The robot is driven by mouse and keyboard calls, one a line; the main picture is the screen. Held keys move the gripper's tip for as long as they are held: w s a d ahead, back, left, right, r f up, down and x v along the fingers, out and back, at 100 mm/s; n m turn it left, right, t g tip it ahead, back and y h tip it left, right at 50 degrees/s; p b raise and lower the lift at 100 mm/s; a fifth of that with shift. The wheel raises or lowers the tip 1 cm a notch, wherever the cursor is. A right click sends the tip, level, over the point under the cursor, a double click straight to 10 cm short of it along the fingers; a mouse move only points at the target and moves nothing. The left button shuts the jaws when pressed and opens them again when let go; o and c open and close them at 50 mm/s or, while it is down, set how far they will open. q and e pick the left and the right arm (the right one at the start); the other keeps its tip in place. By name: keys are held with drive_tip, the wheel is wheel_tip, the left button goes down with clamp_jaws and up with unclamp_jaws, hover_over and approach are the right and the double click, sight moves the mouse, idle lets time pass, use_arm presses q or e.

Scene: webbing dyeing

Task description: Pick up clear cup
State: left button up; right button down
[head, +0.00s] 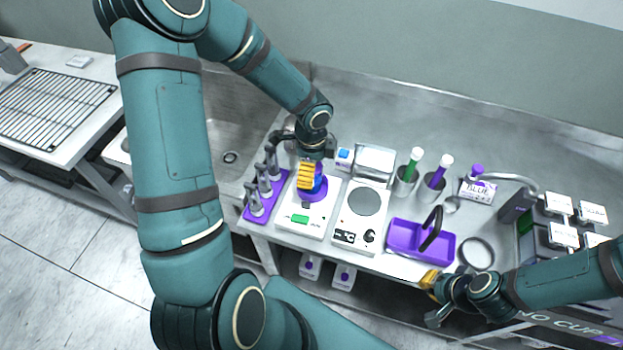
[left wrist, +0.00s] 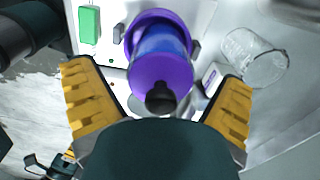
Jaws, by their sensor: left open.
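The clear cup (left wrist: 255,57) shows in the left wrist view at the upper right, see-through, beyond the right finger and apart from it. I cannot pick it out surely in the head view. My left gripper (head: 308,176) is over the white device at the left of the counter; its yellow fingers are wide apart and open in the left wrist view (left wrist: 158,100). A purple and blue bottle with a black tip (left wrist: 160,62) stands between and beyond the fingers, with gaps on both sides. My right gripper (head: 430,284) is at the counter's front edge, its jaws unclear.
A purple rack with grey bottles (head: 262,192) stands left of the white device (head: 306,226). A scale (head: 363,202), a purple tray (head: 405,236) and metal cups with green and purple sticks (head: 404,180) stand to the right. A sink (head: 225,135) lies behind left.

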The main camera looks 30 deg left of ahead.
use_arm(q)
drive_tip(key=shift+f, duration=0.95)
drive_tip(key=c, duration=1.4)
drive_tip(key=shift+o, duration=0.2)
drive_tip(key=shift+r, duration=0.15)
wheel_tip(320, 180, up, 9)
drive_tip(key=shift+r+p, duration=0.1)
drive_tip(key=shift+p, duration=0.5)
drive_tip(key=shift+r, duration=0.35)
